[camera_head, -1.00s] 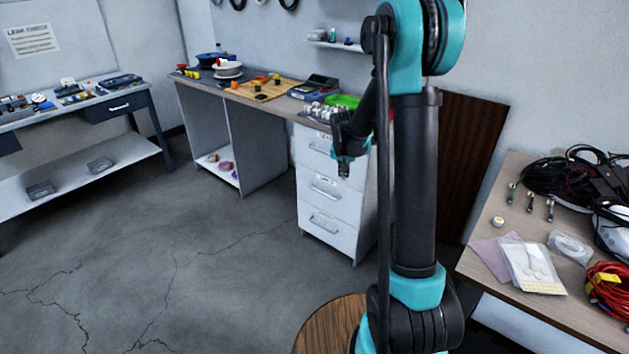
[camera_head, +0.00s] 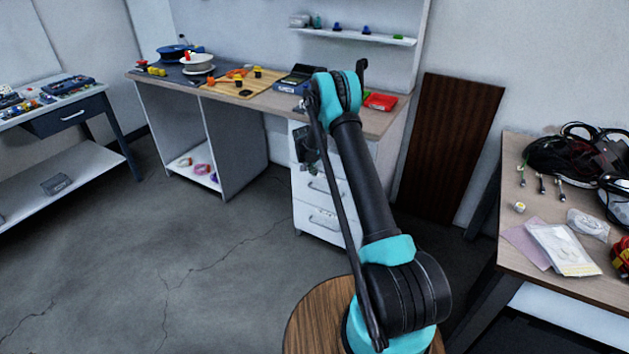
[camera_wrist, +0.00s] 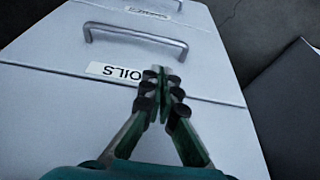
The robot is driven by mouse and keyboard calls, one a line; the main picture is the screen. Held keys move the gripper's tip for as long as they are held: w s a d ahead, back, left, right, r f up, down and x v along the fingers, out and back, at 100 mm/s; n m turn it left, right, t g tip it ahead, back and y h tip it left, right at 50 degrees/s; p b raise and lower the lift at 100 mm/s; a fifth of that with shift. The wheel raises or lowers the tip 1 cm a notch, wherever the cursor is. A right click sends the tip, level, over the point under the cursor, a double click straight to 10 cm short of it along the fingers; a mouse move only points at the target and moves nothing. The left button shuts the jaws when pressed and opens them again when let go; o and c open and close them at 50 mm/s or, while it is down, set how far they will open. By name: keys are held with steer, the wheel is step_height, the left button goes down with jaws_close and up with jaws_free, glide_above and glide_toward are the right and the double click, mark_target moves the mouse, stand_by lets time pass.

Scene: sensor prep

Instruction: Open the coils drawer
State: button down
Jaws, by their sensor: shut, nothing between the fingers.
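My gripper (camera_wrist: 158,76) is shut and empty over the drawer front, beside the label. In the head view my gripper (camera_head: 307,150) is dark and small in front of the upper part of the white drawer cabinet (camera_head: 300,222). The labels cannot be read there.
The workbench (camera_head: 385,122) above the cabinet holds a red tray (camera_head: 380,102), a cutting board and spools. A brown panel (camera_head: 450,150) leans on the wall. A right-hand table (camera_head: 520,232) carries cables and packets. Open floor (camera_head: 220,260) lies left of the cabinet.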

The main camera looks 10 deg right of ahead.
mark_target(317, 183)
steer(key=x, duration=0.9)
steer(key=shift+w+d+f, duration=0.1)
steer(key=shift+f, duration=0.25)
